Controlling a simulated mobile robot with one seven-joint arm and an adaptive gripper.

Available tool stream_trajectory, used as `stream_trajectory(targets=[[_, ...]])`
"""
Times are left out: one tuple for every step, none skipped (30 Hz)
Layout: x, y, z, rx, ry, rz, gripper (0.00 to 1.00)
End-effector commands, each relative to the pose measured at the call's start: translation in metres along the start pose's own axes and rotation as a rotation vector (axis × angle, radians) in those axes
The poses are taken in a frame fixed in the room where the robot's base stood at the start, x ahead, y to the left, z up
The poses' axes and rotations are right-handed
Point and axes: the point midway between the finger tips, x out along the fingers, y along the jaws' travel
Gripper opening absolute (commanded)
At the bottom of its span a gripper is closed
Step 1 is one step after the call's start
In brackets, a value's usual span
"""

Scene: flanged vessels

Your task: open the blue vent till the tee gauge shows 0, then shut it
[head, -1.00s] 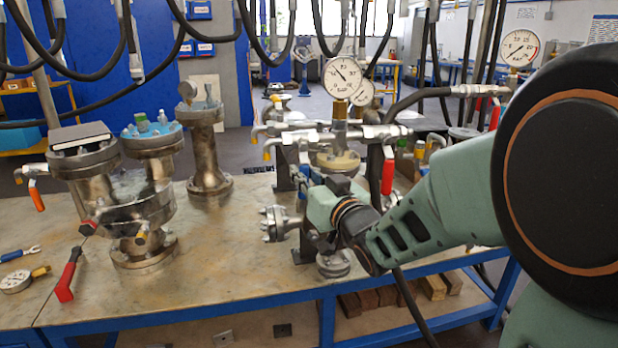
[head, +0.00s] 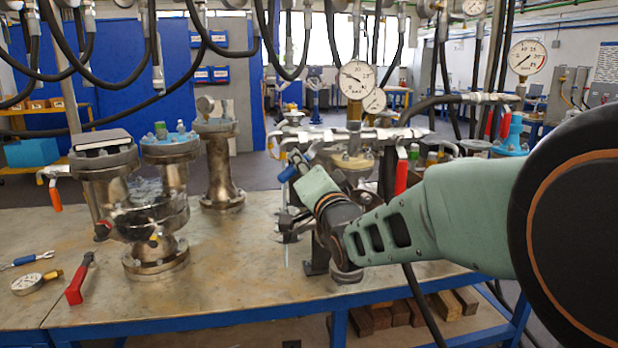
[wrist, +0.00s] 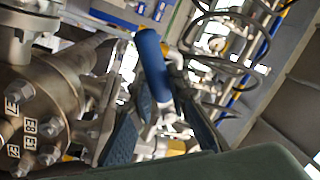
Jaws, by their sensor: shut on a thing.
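The blue vent handle (wrist: 152,65) is a bright blue sleeve standing between my gripper's dark fingers in the wrist view. My gripper (head: 294,167) is shut on it at the left side of the flanged tee; the handle's blue (head: 287,174) shows there in the head view. The tee gauge (head: 356,79) is a white dial on top of the tee; its needle points to the upper left, but I cannot read the exact value. A thin pale vertical streak (head: 285,252) shows below my gripper. The valve body is mostly hidden behind my gripper and wrist.
A second gauge (head: 374,101) sits behind the tee gauge, and another (head: 526,57) stands at right. A red lever handle (head: 401,178) hangs beside my arm. Steel vessels (head: 150,205) stand at left. A red-handled tool (head: 78,283) and a loose gauge (head: 27,284) lie on the table.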

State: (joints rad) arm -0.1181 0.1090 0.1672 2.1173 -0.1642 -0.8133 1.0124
Motion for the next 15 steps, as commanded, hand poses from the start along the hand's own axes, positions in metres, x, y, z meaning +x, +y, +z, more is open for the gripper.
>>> stream_trajectory(targets=[[0.001,-0.003,0.001,0.044,0.012,-0.006,0.0],[0.001,-0.004,0.001,0.072,0.018,-0.006,0.0],[0.001,-0.006,0.001,0.11,0.025,-0.007,0.0],[0.002,-0.008,0.001,0.137,0.031,-0.006,0.0],[0.002,-0.009,0.0,0.165,0.036,-0.006,0.0],[0.002,-0.011,0.0,0.203,0.043,-0.006,0.0],[0.003,-0.013,-0.001,0.229,0.049,-0.008,0.0],[0.003,-0.015,-0.001,0.257,0.054,-0.008,0.0],[0.003,-0.017,-0.001,0.292,0.06,-0.007,0.0],[0.003,-0.018,-0.002,0.318,0.065,-0.007,0.0],[0.004,-0.019,-0.002,0.342,0.07,-0.007,0.0],[0.004,-0.021,-0.004,0.375,0.077,-0.008,0.0],[0.004,-0.022,-0.004,0.398,0.081,-0.008,0.0],[0.004,-0.024,-0.005,0.421,0.086,-0.007,0.0],[0.005,-0.025,-0.006,0.449,0.092,-0.008,0.0]])
